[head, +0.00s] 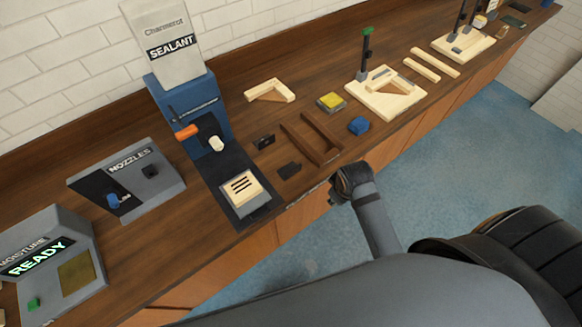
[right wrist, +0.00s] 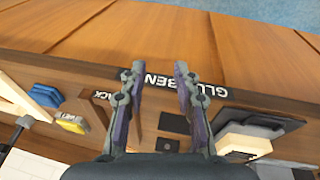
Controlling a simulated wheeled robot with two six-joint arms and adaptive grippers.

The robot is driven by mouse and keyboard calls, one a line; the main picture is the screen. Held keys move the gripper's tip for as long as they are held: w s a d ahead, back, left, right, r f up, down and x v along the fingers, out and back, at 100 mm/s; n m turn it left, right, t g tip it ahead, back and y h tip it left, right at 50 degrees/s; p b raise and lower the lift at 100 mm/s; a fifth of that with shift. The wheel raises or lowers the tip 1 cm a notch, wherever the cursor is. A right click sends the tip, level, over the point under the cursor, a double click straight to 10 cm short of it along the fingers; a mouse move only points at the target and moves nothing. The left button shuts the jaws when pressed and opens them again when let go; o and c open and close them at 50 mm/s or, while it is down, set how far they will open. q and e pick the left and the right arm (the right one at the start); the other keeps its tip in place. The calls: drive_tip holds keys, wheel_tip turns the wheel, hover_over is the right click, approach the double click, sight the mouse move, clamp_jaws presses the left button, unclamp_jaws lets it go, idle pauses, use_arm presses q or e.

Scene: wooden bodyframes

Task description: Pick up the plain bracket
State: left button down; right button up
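A plain pale wooden L-shaped bracket (head: 270,90) lies on the dark wooden bench behind the brown rack. Another pale angled piece (head: 390,84) sits on the wooden fixture board (head: 372,104) to its right. My right gripper (head: 340,187) is at the bench's front edge, in front of the rack and well short of the L-shaped bracket. In the right wrist view its two fingers (right wrist: 159,70) are spread with nothing between them, over the bench edge lettering. My left gripper is not in view.
The blue sealant dispenser (head: 178,105) stands to the left. Two pale strips (head: 424,66) lie farther right.

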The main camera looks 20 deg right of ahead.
drive_tip(key=w+a+r+n+g, duration=0.1)
drive_tip(key=w+a+r+n, duration=0.25)
drive_tip(key=w+n, duration=0.4)
drive_tip(key=n+g+y, duration=0.1)
drive_tip(key=n+g, duration=0.1)
drive_tip(key=n, duration=0.8)
approach(295, 168)
drive_tip(key=f+p, duration=0.1)
drive_tip(key=f, duration=0.4)
drive_tip(key=shift+s+d+f+p, duration=0.1)
drive_tip(key=shift+d+p, duration=0.1)
drive_tip(key=shift+p, duration=0.15)
drive_tip(key=shift+f+p, duration=0.2)
drive_tip(key=shift+p, duration=0.1)
drive_tip(key=f, duration=0.2)
drive_tip(key=f+p, duration=0.1)
drive_tip(key=f, duration=0.1)
drive_tip(key=shift+a, duration=0.2)
drive_tip(key=shift+f, duration=0.4)
clamp_jaws()
drive_tip(key=shift+r, duration=0.1)
